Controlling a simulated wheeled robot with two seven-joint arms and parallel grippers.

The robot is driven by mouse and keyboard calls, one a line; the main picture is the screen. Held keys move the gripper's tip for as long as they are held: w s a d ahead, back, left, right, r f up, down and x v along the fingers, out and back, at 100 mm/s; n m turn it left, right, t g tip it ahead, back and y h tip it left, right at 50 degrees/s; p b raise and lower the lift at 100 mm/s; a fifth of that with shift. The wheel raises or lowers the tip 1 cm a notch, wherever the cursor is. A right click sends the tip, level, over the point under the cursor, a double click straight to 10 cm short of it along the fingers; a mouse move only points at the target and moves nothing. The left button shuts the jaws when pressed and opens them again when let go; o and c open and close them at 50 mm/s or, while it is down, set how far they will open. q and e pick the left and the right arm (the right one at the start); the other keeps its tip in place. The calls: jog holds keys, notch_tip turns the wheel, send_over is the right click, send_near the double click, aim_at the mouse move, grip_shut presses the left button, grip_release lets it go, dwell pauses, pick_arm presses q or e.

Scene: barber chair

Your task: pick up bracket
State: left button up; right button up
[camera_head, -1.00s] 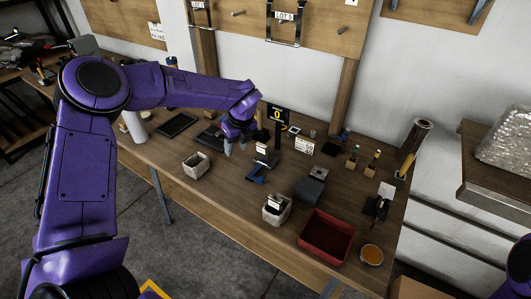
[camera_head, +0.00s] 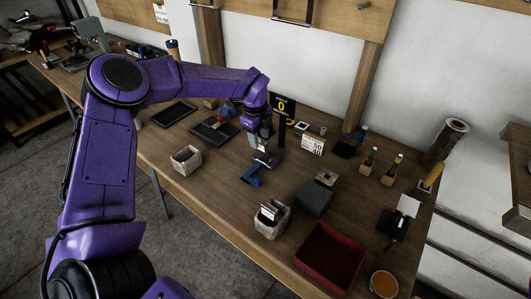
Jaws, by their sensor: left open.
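My left gripper (camera_head: 259,138) points down over the middle of the workbench, with its jaws open. Directly under it stands a small dark piece with a pale face (camera_head: 264,156). A blue angled piece (camera_head: 252,177) lies on the bench just in front of it, and the two look close or touching. I cannot tell for sure which of these is the bracket, or whether the fingertips touch the dark piece. My right gripper is out of view.
A black sign with a yellow digit (camera_head: 284,106) stands just behind the gripper. Two pale bins (camera_head: 185,159) (camera_head: 272,230), a dark box (camera_head: 313,198) and a red tray (camera_head: 329,258) surround the spot. Some bare bench lies left of the blue piece.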

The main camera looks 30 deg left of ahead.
pick_arm(q)
jog(key=p, duration=0.2)
send_over(262, 161)
notch_tip(262, 161, down, 5)
jog(key=shift+a, duration=0.1)
jog(key=shift+w+f, duration=0.15)
jog(key=shift+f, duration=0.05)
grip_shut()
jog(key=shift+r, duration=0.1)
jog(key=shift+r, duration=0.1)
